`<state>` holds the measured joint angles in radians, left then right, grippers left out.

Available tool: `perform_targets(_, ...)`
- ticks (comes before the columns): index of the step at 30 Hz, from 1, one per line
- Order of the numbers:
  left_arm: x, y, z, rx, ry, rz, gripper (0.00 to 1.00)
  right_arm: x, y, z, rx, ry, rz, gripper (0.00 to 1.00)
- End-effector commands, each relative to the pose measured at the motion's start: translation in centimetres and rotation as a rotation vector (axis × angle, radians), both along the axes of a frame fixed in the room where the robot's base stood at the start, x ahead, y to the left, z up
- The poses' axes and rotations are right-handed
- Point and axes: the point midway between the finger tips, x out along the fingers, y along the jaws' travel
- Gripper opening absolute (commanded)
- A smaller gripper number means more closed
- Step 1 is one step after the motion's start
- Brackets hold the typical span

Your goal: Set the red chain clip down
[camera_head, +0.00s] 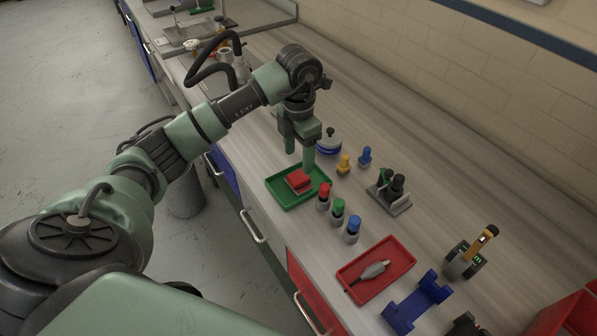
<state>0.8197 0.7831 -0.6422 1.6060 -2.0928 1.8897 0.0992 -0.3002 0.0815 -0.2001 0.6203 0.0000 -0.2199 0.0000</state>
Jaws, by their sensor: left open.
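The red chain clip (299,180) lies in the green tray (283,202) on the bench. My left gripper (299,159) points down just above and behind the clip. Its jaws are open and hold nothing that I can see. One finger comes down near the tray's back right side; I cannot tell whether it touches the clip or tray. My right gripper is not in view.
Red (323,197), green (338,212) and blue (351,229) topped cylinders stand right of the tray. A red tray (399,258) holds a grey tool. A blue-banded round pot (329,145) stands behind the gripper.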

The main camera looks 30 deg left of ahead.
Motion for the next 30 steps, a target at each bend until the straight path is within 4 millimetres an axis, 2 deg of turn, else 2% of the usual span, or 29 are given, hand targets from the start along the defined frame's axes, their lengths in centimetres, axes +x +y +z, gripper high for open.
perform_targets(4, 0.1, 0.0, 2.6, 0.001, -0.004, -0.001, 0.61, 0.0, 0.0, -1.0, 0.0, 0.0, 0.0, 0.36)
perform_targets(9, 0.0, 0.0, 4.3, 0.0, 0.0, 0.001, 0.61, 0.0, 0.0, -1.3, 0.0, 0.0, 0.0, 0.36)
perform_targets(30, 0.0, 0.0, 4.7, -0.001, 0.001, 0.001, 0.61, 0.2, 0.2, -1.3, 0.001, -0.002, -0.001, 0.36)
